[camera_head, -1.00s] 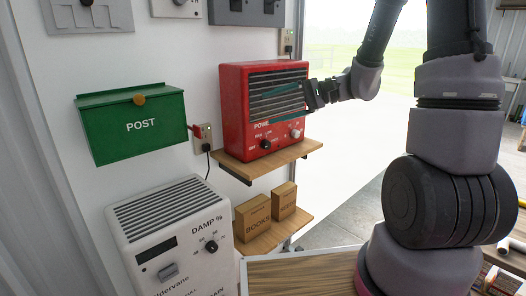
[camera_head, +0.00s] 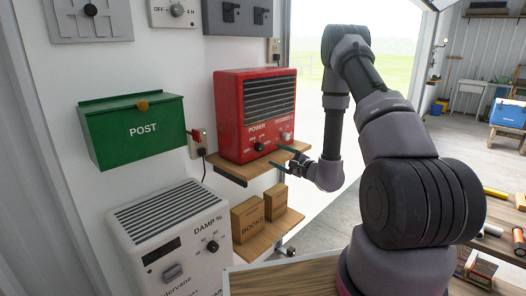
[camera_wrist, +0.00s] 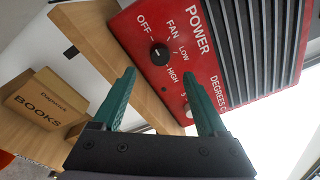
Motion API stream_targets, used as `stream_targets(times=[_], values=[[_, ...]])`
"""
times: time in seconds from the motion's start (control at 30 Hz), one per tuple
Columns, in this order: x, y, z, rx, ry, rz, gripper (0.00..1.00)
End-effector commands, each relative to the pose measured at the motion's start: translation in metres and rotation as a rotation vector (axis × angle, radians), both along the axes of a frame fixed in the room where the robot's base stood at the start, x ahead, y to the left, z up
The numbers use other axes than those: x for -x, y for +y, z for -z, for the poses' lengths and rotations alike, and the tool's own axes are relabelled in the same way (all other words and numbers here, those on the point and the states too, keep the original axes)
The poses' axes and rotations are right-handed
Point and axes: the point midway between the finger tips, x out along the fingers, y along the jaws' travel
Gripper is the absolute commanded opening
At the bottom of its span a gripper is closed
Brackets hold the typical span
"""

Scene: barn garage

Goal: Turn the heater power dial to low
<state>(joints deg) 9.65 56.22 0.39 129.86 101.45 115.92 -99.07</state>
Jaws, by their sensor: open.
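The red heater (camera_head: 255,112) stands on a wooden wall shelf. Its black power dial (camera_head: 259,146) is at the lower front, under the word POWER. In the wrist view the power dial (camera_wrist: 160,54) is ringed by the labels OFF, FAN, LOW and HIGH; I cannot tell which label its pointer marks. A pale second knob (camera_head: 287,136) sits to its right under DEGREES C. My gripper (camera_head: 283,158) is open and empty, in front of the heater's lower edge, apart from the power dial. In the wrist view its two green fingers (camera_wrist: 162,92) point toward the heater face.
The wooden shelf (camera_head: 232,170) juts out under the heater. A lower shelf holds brown boxes (camera_head: 248,217) labelled BOOKS. A green post box (camera_head: 135,130) and a white dehumidifier (camera_head: 170,245) are to the left. Open doorway space lies to the right.

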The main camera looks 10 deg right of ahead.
Motion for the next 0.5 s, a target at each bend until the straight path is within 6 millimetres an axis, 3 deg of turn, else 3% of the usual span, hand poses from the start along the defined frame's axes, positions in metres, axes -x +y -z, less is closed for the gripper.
stream_targets(times=[0.3,0.5], values=[[-0.052,0.032,-0.001,-0.001,-0.002,-0.004,0.75],[-0.069,0.041,-0.001,-0.001,0.0,-0.003,0.75]])
